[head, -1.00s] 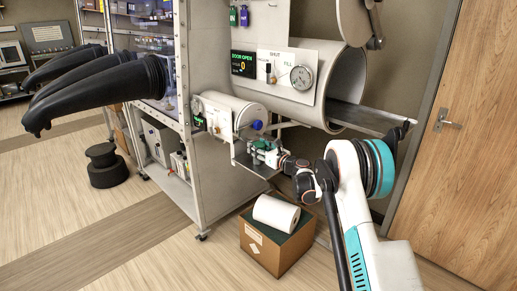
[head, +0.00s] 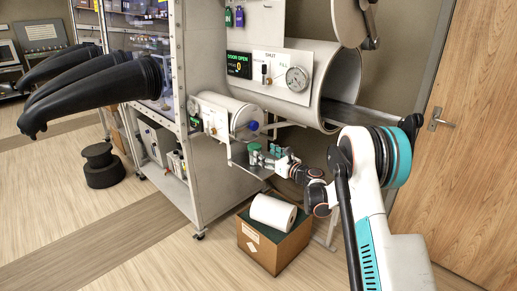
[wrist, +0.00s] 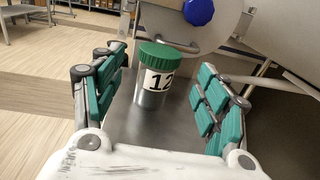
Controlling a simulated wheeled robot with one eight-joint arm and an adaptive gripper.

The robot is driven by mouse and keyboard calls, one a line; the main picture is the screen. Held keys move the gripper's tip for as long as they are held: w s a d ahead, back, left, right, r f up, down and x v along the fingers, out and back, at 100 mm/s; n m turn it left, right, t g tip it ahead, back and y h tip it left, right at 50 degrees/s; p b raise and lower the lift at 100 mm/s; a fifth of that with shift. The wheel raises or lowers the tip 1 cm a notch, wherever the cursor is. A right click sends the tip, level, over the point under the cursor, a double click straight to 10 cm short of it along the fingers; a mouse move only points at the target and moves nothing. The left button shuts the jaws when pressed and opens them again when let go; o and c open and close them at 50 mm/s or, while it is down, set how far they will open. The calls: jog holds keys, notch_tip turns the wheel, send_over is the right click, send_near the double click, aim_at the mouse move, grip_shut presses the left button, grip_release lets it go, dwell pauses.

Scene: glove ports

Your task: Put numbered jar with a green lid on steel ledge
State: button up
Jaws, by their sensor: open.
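The numbered jar (wrist: 153,80) has a green lid and a white label reading "12". It stands upright on the bare grey steel ledge (wrist: 122,128). In the head view its green lid (head: 254,147) shows above the ledge (head: 247,168), under the small cylinder. My gripper (wrist: 160,72) is open, with teal-padded fingers on either side of the jar. Gaps show between the jar and both fingers in the wrist view. In the head view my gripper (head: 262,158) is just right of the jar; the jar's lower body is hard to make out there.
A small white cylinder with a blue knob (wrist: 199,11) is just beyond the jar. A large open cylinder (head: 340,85) with a tray is above right. A cardboard box (head: 272,240) bearing a white roll (head: 273,212) stands on the floor below. A wooden door (head: 472,140) is at right.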

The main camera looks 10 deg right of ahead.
jog(key=s+a+r+n+g+h, duration=0.1)
jog(key=s+a+r+n+g, duration=0.1)
jog(key=s+r+n, duration=0.45)
jog(key=s+a+r+n+g+h, duration=0.15)
jog(key=s+r+n, duration=0.25)
jog(key=s, duration=0.6)
jog(key=s+a+r+n+g, duration=0.2)
jog(key=s+r+n, duration=0.3)
jog(key=s, duration=0.3)
jog(key=s+d+f+n+g+h, duration=0.1)
jog(key=s+n, duration=0.6)
jog(key=s, duration=0.8)
jog(key=s+d+f+n+g+h, duration=0.2)
jog(key=s+d+n+h, duration=0.3)
jog(key=s, duration=1.1)
jog(key=shift+f+n+h+p, duration=0.35)
jog(key=shift+f+n, duration=0.5)
jog(key=shift+n, duration=0.3)
